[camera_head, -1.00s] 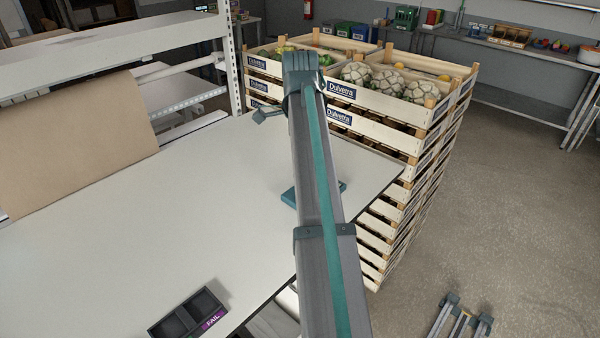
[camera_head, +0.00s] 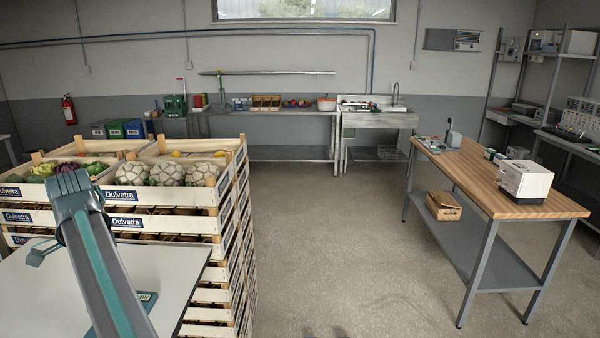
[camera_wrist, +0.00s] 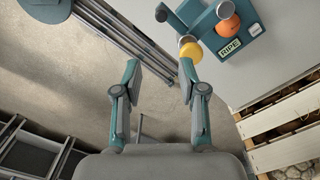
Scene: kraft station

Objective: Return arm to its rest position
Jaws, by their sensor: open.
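My gripper (camera_wrist: 160,78) is open in the wrist view, with its two teal-and-grey fingers well apart and nothing between them. It points down over the floor beside the white table. A teal holder marked RIPE (camera_wrist: 255,30) lies beyond the right finger, with an orange round fruit (camera_wrist: 228,24) and a yellow one (camera_wrist: 191,50) at it. In the head view my arm (camera_head: 100,260) rises at the lower left in front of the table. My gripper does not show there. Part of the teal holder (camera_head: 147,299) shows beside the arm.
Stacked wooden crates (camera_head: 205,196) of produce stand behind the white table (camera_head: 175,270). A wooden-topped bench (camera_head: 480,180) with a white device (camera_head: 525,180) stands right. Open floor (camera_head: 330,240) lies between. The wrist view shows a crate (camera_wrist: 280,115) at right.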

